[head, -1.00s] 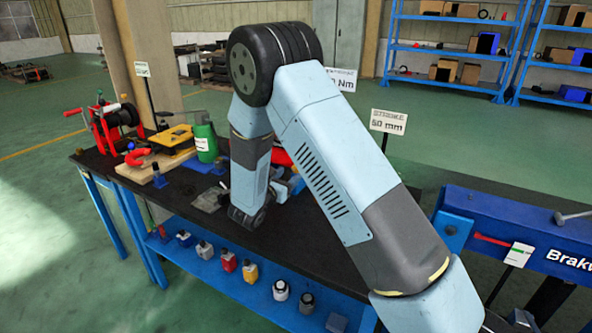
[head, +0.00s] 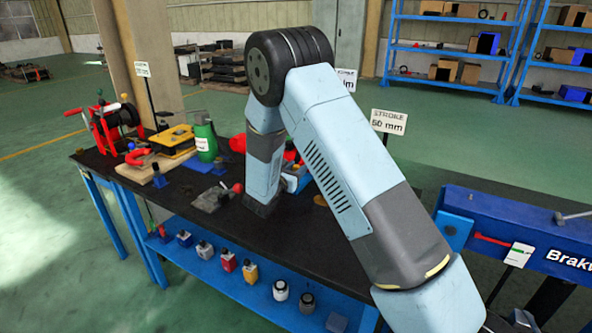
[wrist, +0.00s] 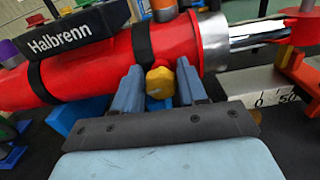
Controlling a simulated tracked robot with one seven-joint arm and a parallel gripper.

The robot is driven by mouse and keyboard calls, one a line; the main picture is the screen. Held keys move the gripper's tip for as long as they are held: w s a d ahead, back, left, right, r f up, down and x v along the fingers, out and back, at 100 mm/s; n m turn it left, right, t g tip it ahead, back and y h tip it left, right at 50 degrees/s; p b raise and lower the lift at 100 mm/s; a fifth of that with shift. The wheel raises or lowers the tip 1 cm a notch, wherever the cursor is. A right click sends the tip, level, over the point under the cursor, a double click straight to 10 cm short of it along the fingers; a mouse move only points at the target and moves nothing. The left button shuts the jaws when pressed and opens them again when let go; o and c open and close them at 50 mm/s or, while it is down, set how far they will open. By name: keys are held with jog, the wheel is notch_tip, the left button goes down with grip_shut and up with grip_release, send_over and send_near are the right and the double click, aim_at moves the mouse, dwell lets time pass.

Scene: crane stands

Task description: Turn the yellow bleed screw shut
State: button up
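The yellow bleed screw (wrist: 160,82) is a knob-like head low on the side of a red cylinder (wrist: 112,60) in the wrist view. My gripper (wrist: 158,80) straddles the screw, one finger on each side, with the screw between the fingers. The fingers stand apart with only narrow gaps beside the screw; I cannot tell whether they touch it. The cylinder has black straps, a black "Halbrenn" block (wrist: 70,35) and a bright rod (wrist: 258,34) to the right. In the head view my arm hides the gripper and the screw.
A scale marked 0 and 50 (wrist: 262,90) lies right of the cylinder, near orange-red parts. The black bench top (head: 215,240) also holds a green bottle (head: 205,140), a red winch (head: 108,120) and a red-knobbed lever (head: 237,188). A blue beam (head: 520,235) stands at the right.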

jog(key=c, duration=0.7)
